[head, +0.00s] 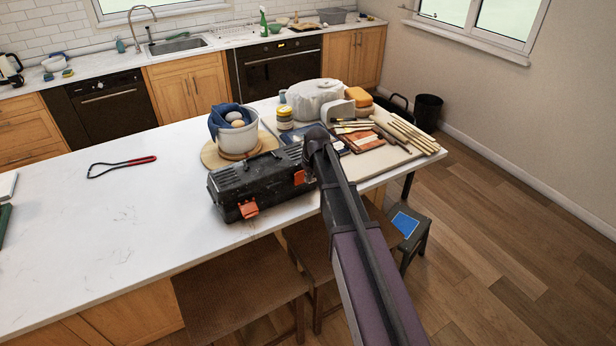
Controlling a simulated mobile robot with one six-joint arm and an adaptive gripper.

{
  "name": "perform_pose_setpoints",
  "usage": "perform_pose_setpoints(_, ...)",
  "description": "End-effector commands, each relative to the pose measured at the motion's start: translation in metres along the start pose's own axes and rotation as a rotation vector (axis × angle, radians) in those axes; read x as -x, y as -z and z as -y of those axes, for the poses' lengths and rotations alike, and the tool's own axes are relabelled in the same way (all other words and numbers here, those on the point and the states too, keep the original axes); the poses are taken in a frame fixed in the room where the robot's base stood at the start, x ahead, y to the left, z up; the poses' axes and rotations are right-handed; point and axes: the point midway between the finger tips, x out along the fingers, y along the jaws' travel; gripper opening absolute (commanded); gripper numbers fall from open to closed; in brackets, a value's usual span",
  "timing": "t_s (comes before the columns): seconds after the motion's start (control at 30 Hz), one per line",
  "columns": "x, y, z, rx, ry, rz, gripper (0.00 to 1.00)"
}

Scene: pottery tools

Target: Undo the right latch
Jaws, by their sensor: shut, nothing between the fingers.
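A black toolbox (240,182) stands near the front edge of the white counter. Its left orange latch (249,209) sits on the front face and sticks out at the lower corner. Its right orange latch (299,177) shows as a small orange patch at the right end of the front. My gripper (309,182) is shut and empty, pointing down beside the right latch. My arm hides the toolbox's right end and part of the gripper. I cannot tell whether the gripper touches the latch. The toolbox lid looks closed.
Behind the toolbox stand a white pot with a blue cloth (246,139) and a jar (285,118). Wooden tools (405,135) lie on a board to the right. A red-handled tool (140,161) lies left. The counter (90,230) is largely clear at left. Stools (240,285) stand below the front edge.

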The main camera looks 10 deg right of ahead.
Motion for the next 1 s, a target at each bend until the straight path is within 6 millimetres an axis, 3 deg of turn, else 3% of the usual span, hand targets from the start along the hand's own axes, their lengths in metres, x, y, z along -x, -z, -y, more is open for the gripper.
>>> perform_pose_setpoints(0.77, -0.0040, -0.0081, -0.0002, 0.000, 0.000, 0.000, 0.00)
perform_pose_setpoints(1.0, 0.0038, -0.0077, -0.0002, 0.000, 0.000, 0.000, 0.00)
